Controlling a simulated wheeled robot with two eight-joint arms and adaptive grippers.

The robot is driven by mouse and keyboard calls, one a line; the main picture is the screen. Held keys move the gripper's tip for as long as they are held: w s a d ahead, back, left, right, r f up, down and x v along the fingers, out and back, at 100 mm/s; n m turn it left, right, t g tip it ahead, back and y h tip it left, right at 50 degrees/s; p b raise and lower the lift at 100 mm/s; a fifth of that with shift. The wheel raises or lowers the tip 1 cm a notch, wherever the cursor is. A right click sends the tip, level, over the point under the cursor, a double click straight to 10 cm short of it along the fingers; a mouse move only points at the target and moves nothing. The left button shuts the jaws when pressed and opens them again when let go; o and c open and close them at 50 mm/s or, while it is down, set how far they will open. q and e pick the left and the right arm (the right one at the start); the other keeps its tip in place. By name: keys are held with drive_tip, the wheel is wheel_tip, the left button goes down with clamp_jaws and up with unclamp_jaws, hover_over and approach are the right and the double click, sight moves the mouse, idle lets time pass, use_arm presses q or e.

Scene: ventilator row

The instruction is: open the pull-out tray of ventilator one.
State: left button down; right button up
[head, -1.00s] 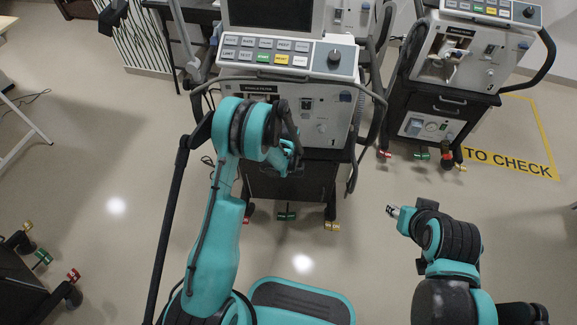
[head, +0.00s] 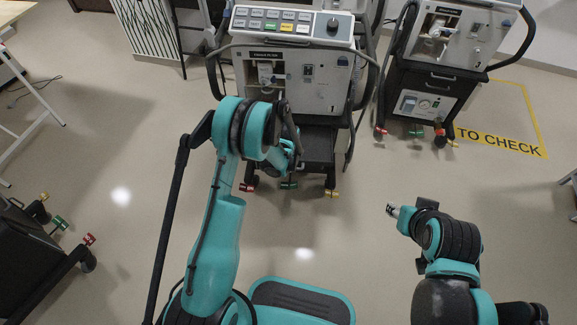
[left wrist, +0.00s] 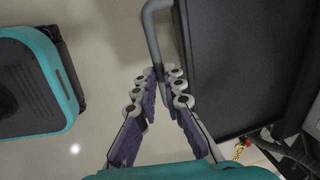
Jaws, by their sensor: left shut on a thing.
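A ventilator (head: 330,82) on a dark wheeled cart stands straight ahead in the head view, partly behind my left arm; its label is too small to read surely. Below its body is a dark pull-out tray (head: 319,146), which seems to stick out toward me. My left gripper (left wrist: 160,74) is shut on a grey bar handle (left wrist: 152,30) at the edge of the dark tray, which also shows in the left wrist view (left wrist: 235,65). In the head view my forearm mostly hides this grip. My right gripper (head: 392,210) hangs over free floor, away from the cart; its fingers are too small to judge.
A second ventilator (head: 475,40) on a cart stands at the back right, by a yellow "TO CHECK" floor marking (head: 500,143). A dark cart (head: 30,255) with coloured casters is at the left edge. The floor between is clear.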

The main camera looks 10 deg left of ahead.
use_arm(q)
drive_tip(key=shift+w, duration=0.1)
drive_tip(key=c, duration=1.9)
unclamp_jaws()
drive_tip(key=r, duration=0.4)
drive_tip(key=s+r, duration=0.1)
drive_tip(key=r, duration=0.3)
drive_tip(key=s+r, duration=0.1)
drive_tip(key=r, duration=0.2)
drive_tip(key=shift+s+d+r, duration=0.15)
drive_tip(key=shift+d+r, duration=0.05)
drive_tip(key=shift+r, duration=0.2)
drive_tip(key=s+a+r+n+t, duration=0.1)
drive_tip(key=s+r+n, duration=0.35)
drive_tip(key=r, duration=0.35)
drive_tip(key=s+r+n+t, duration=0.1)
drive_tip(key=s+r+n, duration=0.2)
drive_tip(key=s+r, duration=0.35)
drive_tip(key=s+r+n+t, duration=0.1)
drive_tip(key=s+n, duration=0.1)
drive_tip(key=s, duration=0.2)
drive_tip(key=s+r+n+t, duration=0.1)
drive_tip(key=s+r+n, duration=0.1)
drive_tip(key=s+n, duration=0.1)
drive_tip(key=s+r+n+t, duration=0.1)
drive_tip(key=s+r+n, duration=0.1)
drive_tip(key=s, duration=0.3)
drive_tip(key=shift+s+a+r+n, duration=0.15)
drive_tip(key=shift+s+a+n, duration=0.25)
drive_tip(key=shift+n, duration=0.35)
